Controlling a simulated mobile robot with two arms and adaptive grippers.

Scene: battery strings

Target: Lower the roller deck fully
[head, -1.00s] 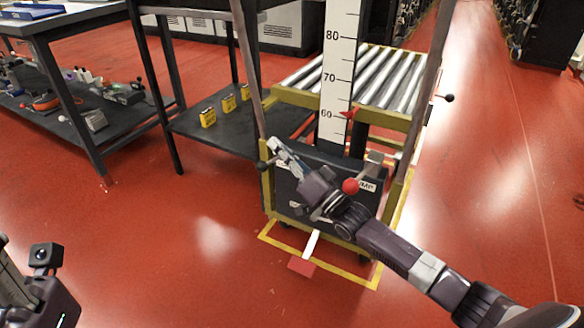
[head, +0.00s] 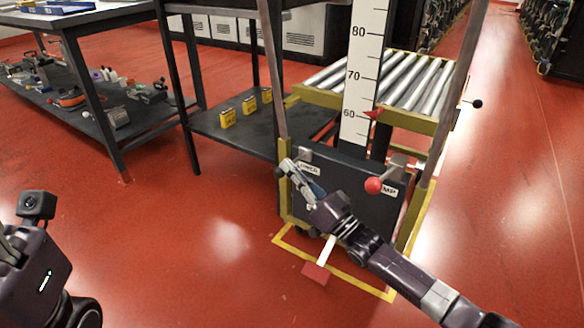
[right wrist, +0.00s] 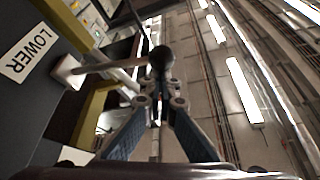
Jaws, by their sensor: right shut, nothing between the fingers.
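The roller deck (head: 425,88) of the yellow-framed lift is raised, with metal rollers on top. The red pointer (head: 373,113) on the white scale (head: 366,60) stands near 60. On the lift's front left is a lever with a black knob (head: 280,172). In the right wrist view the knob (right wrist: 162,58) is close ahead of the fingers, and the LOWER label (right wrist: 28,55) is beside its lever. My right gripper (head: 290,167) is shut and empty next to the knob; contact cannot be told. My left gripper's fingers are out of view; only part of my left arm shows.
A red-knobbed lever (head: 374,185) is by the PUMP label at the right of the front panel. A red pedal (head: 317,272) sticks out low at the front. A dark shelf (head: 240,130) with yellow batteries stands left of the lift. The red floor in front is clear.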

